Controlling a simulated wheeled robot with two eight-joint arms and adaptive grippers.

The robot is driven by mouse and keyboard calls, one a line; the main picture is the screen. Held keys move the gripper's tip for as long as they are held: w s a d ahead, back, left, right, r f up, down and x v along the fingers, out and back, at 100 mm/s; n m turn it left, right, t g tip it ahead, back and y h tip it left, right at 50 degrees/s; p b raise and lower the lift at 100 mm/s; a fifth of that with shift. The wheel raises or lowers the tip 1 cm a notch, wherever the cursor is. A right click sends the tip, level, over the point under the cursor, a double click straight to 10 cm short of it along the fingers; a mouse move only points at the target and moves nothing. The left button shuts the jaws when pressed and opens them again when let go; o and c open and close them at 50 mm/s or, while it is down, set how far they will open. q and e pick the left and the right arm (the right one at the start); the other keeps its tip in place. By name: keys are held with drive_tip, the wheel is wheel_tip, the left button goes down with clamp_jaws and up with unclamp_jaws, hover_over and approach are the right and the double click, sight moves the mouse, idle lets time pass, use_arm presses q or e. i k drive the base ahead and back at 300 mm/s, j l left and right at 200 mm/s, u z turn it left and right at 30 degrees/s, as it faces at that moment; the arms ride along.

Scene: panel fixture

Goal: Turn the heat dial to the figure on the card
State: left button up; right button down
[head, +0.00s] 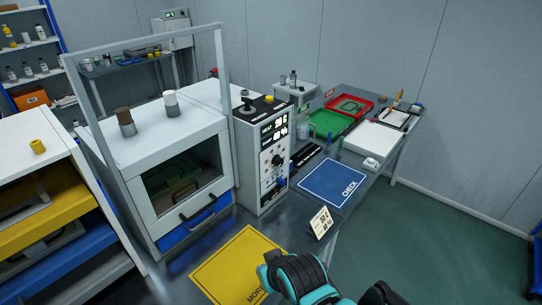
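The control panel (262,157) is an upright pale box with a dark front strip, standing right of a white cabinet. Its lit display (274,129) has two rows of white figures, too small to read surely. A black round dial (277,160) sits below the display; its pointer cannot be made out. A blue part (281,183) sits lower on the same face. A small cream card (321,222) stands tilted on the bench in front of the panel, with two lines of dark figures, too small to read surely. Teal and black arm parts of mine show at the bottom; no gripper fingers are visible.
A yellow mat (225,265) and a blue CHECK mat (333,184) lie on the bench. A white windowed cabinet (172,175) stands left of the panel. A black lever (248,104) and yellow button (269,99) top the panel. Red (368,105) and green (312,123) trays lie behind.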

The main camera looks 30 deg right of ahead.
sight(278, 161)
drive_tip(key=z, duration=1.5)
